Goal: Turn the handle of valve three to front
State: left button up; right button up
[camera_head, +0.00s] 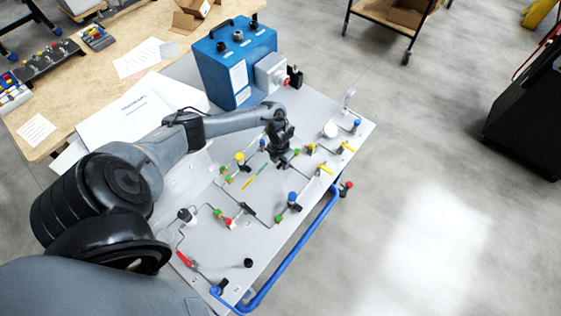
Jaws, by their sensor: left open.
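My left gripper (284,161) hangs over the middle of a pale grey panel (240,260) that carries thin pipes and several small valves. Its jaws are open, and the fingertips are too small to tell whether they touch anything. Around it are a valve with a yellow cap (240,157), a blue-capped valve (262,143), a yellow handle (327,168) to the right and a blue-capped valve (292,197) below. A red handle (185,259) is at the lower left. I cannot read which one is valve three. My right gripper is out of view.
A blue analyser box (225,65) stands at the panel's back edge. A blue rail (290,262) runs along the front edge. A wooden bench (95,85) with papers and parts is at upper left. A dark cart (525,110) stands right; the floor between is clear.

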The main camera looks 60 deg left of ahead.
pick_arm(q)
jog(key=shift+f, duration=0.1)
jog(key=shift+c, duration=0.4)
grip_shut()
